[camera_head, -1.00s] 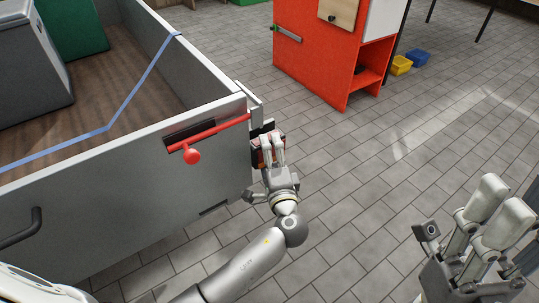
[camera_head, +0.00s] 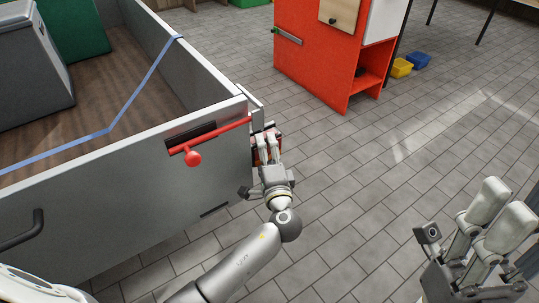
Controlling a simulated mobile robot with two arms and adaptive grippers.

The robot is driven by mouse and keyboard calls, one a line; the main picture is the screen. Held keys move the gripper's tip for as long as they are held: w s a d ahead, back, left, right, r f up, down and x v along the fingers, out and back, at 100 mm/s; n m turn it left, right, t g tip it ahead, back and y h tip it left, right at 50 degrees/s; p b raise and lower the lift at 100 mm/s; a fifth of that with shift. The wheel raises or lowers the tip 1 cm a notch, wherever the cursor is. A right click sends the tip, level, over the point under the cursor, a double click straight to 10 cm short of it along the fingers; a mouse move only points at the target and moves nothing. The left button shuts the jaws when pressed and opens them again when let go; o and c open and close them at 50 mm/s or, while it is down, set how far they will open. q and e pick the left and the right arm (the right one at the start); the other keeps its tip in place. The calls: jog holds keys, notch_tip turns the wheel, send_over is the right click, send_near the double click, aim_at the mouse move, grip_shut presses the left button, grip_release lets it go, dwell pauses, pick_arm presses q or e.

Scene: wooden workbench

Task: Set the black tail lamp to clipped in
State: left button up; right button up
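The tail lamp (camera_head: 255,156) is a dark block with red parts at the rear corner of the grey cargo bed, mostly hidden behind my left gripper. My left gripper (camera_head: 267,150) has its fingers at the lamp, by the end of the bed's rear panel. The fingers appear closed around the lamp. I cannot tell from this view whether the lamp is seated in its mount. My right gripper (camera_head: 490,215) is open and empty at the lower right, far from the lamp.
The bed's rear panel (camera_head: 110,205) carries a red latch bar (camera_head: 212,133) with a round knob just left of my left gripper. A blue strap (camera_head: 120,112) crosses the bed. A red cabinet (camera_head: 315,50) stands behind. The tiled floor between is clear.

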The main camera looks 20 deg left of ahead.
pick_arm(q)
jog(key=shift+w+a, duration=0.1)
jog(key=shift+a, duration=0.05)
jog(key=o, duration=1.4)
jog(key=shift+o, duration=0.2)
jog(key=v, duration=1.2)
